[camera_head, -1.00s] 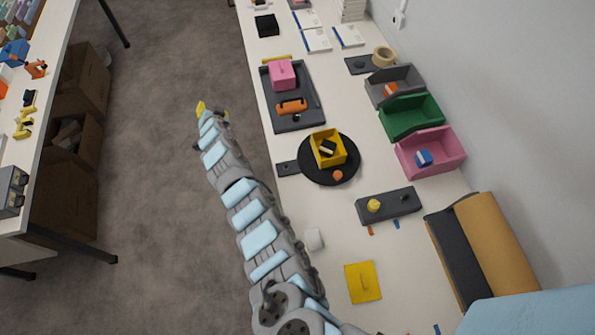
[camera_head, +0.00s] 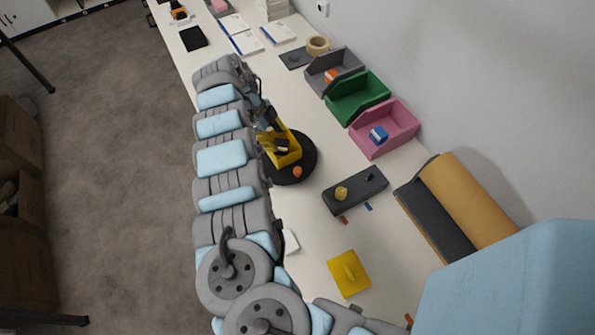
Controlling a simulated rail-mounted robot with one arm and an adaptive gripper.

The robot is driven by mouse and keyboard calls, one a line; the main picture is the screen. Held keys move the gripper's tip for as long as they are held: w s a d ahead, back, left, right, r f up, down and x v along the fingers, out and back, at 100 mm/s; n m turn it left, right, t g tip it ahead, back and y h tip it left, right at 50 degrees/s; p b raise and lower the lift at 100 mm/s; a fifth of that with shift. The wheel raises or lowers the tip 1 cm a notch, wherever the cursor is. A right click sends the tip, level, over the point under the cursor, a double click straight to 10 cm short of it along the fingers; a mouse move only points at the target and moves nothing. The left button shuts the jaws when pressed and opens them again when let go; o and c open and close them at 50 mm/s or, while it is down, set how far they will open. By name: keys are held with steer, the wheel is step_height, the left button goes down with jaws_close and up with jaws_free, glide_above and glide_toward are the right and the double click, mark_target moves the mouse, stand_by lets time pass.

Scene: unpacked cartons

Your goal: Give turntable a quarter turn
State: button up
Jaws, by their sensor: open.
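The turntable is a black round disc (camera_head: 306,160), partly hidden behind my arm. A yellow open box (camera_head: 285,158) with a dark and pale item (camera_head: 281,146) inside stands on it. A small orange knob (camera_head: 297,172) sits at the disc's near edge. My gripper (camera_head: 267,128) is open at the box's upper left side, over or beside the disc. Its fingertips are small and partly hidden, so I cannot tell whether they touch the box.
Grey (camera_head: 333,73), green (camera_head: 357,99) and pink (camera_head: 384,129) bins line the wall side. A dark block with a yellow knob (camera_head: 341,194), a yellow plate (camera_head: 349,273) and a tan roll (camera_head: 466,200) lie nearer. Bare table lies between the disc and the bins.

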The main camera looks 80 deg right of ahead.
steer(key=p, duration=0.1)
glide_toward(297, 170)
steer(key=x, duration=1)
steer(key=shift+s+f, duration=0.1)
jaws_close()
